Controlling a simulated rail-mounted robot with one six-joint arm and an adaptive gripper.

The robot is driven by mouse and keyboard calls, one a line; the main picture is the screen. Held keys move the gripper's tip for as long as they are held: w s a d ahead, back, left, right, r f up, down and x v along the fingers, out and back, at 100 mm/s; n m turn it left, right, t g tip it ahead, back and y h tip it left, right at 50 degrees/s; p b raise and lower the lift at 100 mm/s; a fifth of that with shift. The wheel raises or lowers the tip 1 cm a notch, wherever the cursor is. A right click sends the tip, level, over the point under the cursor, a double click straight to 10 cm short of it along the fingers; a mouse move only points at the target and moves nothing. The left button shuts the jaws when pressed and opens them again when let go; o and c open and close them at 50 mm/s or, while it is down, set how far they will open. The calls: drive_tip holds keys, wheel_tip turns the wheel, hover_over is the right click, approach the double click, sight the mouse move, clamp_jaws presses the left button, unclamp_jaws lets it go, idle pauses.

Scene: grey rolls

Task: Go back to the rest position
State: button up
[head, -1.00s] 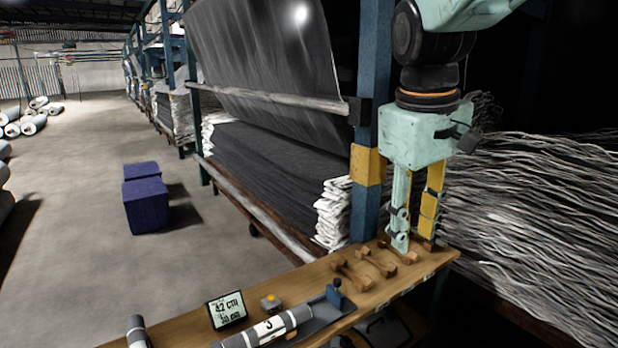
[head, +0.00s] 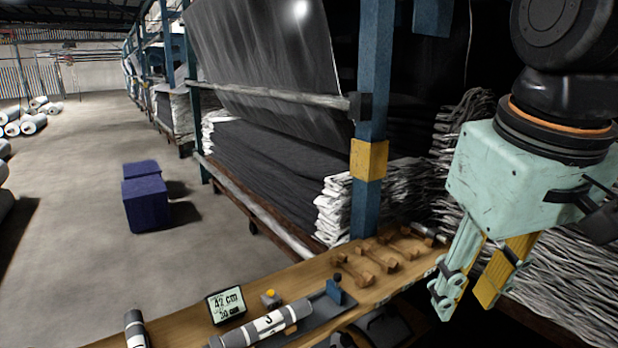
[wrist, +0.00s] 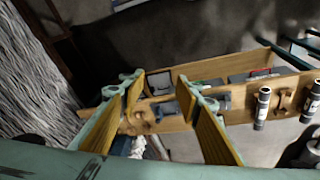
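My gripper (head: 468,300) is at the right in the head view, beside the end of the wooden bench (head: 300,272) and in front of the grey strands. Its two fingers are apart with nothing between them. In the wrist view the open fingers (wrist: 160,85) spread over the bench end, also with nothing held. A grey roll marked 3 (head: 262,328) lies in the dark tray on the bench. A dark small piece with a pale band (head: 430,233) lies at the bench's far end, perhaps another roll.
Wooden cradles (head: 355,268) stand on the bench, near a display (head: 226,304) reading 42 cm. Another dark roll (head: 135,328) is at the lower left. A blue rack post (head: 372,120) rises behind the bench. Purple boxes (head: 145,203) stand on the floor; the aisle is open.

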drive_tip(key=s+f+m+b, duration=0.1)
drive_tip(key=s+f, duration=0.3)
drive_tip(key=s, duration=0.5)
drive_tip(key=shift+s+f+m+t, duration=0.2)
drive_tip(key=shift+m+t, duration=0.2)
drive_tip(key=shift+m, duration=0.1)
drive_tip(key=shift+c, duration=0.4)
idle(1.4)
